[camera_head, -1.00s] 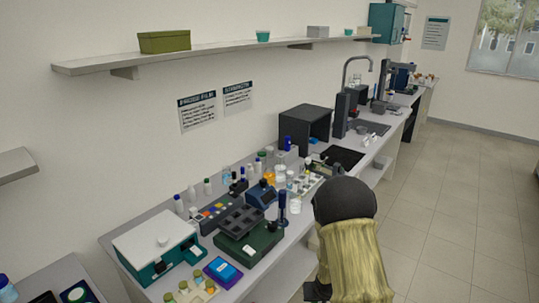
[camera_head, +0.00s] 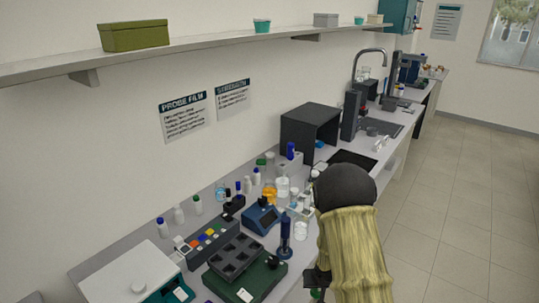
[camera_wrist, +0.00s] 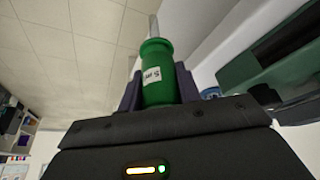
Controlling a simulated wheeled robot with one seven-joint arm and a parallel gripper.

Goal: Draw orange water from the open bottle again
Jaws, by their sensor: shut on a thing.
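My gripper (camera_wrist: 158,88) is shut on a green cylindrical tool (camera_wrist: 156,72), held between its two dark fingers in the wrist view. The tool has a small white label, and a thin pale stem extends from its far end. In the head view only a bit of the green tool (camera_head: 316,294) shows beside my sleeved arm, at the bottom edge. A small bottle with orange liquid (camera_head: 269,192) stands on the bench, well apart from my gripper. Whether it is open is too small to tell.
White beakers (camera_head: 283,187), a blue device (camera_head: 262,218) and a blue upright tool (camera_head: 285,232) stand around the orange bottle. A dark green case with a black tray (camera_head: 238,258) lies nearer. A shelf (camera_head: 200,55) runs above the bench. The floor at right is clear.

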